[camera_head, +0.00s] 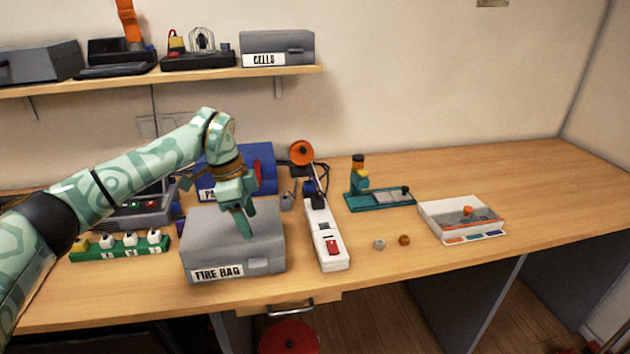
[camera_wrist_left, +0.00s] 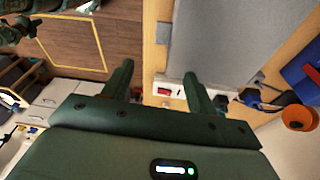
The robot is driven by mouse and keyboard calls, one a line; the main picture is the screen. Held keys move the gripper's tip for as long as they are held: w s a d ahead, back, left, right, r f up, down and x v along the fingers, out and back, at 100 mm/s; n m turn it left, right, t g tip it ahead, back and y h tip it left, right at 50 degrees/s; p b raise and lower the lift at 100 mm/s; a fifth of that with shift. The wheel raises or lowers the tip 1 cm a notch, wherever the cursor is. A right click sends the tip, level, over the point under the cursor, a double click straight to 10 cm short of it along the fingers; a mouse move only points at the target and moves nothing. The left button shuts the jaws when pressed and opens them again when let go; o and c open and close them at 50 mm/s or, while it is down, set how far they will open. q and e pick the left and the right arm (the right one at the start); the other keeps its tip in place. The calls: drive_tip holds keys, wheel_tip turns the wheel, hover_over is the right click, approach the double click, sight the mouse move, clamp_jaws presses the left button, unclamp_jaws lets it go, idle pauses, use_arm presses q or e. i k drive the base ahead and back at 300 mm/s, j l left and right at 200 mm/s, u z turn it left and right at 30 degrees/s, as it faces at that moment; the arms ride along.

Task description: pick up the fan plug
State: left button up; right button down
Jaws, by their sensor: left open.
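An orange round fan (camera_head: 302,152) stands behind the white power strip (camera_head: 331,250) on the bench. A small dark blue plug-like piece (camera_head: 309,187) sits at the strip's far end; I cannot tell for sure that it is the fan plug. In the left wrist view the strip (camera_wrist_left: 158,90) lies partly behind my fingers, and the orange fan (camera_wrist_left: 298,118) is at the right. My left gripper (camera_head: 245,222) points down above the grey FIRE BAG box (camera_head: 255,265), left of the strip. It is open and empty. My right gripper is not in view.
A blue box (camera_head: 262,170) stands behind the grey box. A teal stand (camera_head: 380,200) and a white tray (camera_head: 440,226) are right of the strip, with two small round pieces near it. A green rack (camera_head: 120,250) is at left. The far right bench is clear.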

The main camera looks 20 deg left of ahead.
sight(309, 187)
drive_tip(key=i, duration=1.25)
